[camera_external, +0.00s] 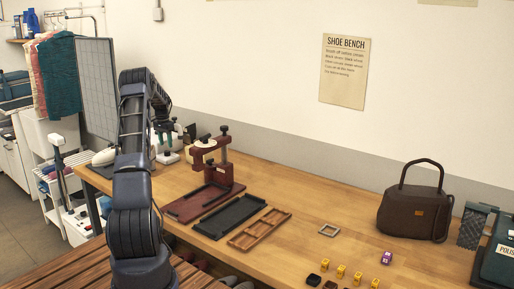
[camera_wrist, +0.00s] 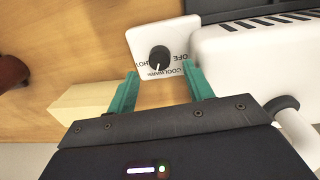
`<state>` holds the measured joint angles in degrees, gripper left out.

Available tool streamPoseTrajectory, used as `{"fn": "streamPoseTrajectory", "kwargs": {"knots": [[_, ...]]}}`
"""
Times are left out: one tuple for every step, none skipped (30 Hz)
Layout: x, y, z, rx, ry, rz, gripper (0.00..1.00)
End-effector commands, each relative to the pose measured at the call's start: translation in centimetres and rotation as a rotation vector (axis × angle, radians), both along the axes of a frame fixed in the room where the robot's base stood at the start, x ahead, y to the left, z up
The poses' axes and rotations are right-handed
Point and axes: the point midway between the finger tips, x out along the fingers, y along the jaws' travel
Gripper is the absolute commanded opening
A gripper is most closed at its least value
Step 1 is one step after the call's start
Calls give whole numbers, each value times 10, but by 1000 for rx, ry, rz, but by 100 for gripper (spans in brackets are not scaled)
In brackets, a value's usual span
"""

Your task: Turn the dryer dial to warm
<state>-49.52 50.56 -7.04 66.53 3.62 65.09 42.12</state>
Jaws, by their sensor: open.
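The dryer dial (camera_wrist: 159,55) is a round black knob on a small white panel (camera_wrist: 176,34) in the wrist view. Letters around it read like off at right, cool and warm at the lower edge, and hot at left. A pale mark shows on the knob's lower part; I cannot tell exactly which label it points to. My gripper (camera_wrist: 159,68) is open, its two teal fingers either side of the panel's near edge, with the knob between and just beyond the tips. Nothing is held.
A white ribbed housing (camera_wrist: 260,45) stands close right of the panel, with a white cylinder (camera_wrist: 282,103) below it. A pale block (camera_wrist: 80,103) lies left of my fingers. In the external view a dark red press (camera_external: 213,178), black tray (camera_external: 229,216) and brown bag (camera_external: 410,208) stand on the wooden bench.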

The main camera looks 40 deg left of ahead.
Motion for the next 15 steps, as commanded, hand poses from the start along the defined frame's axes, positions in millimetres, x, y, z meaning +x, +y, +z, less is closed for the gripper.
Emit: {"fn": "streamPoseTrajectory", "kwargs": {"knots": [[0,1,10,1,-1,0,52],[0,1,16,1,-1,0,52],[0,1,23,1,-1,0,52],[0,1,28,1,-1,0,52],[0,2,33,2,-1,0,52],[0,2,39,2,-1,0,52],[0,2,43,1,0,0,52],[0,2,47,1,0,0,52],[0,3,51,0,1,0,52],[0,3,54,0,1,0,52],[0,3,57,1,1,0,52],[0,3,60,1,1,0,52],[0,3,61,0,1,-1,52],[0,3,63,0,1,-1,52],[0,3,64,0,1,-1,52]]}}
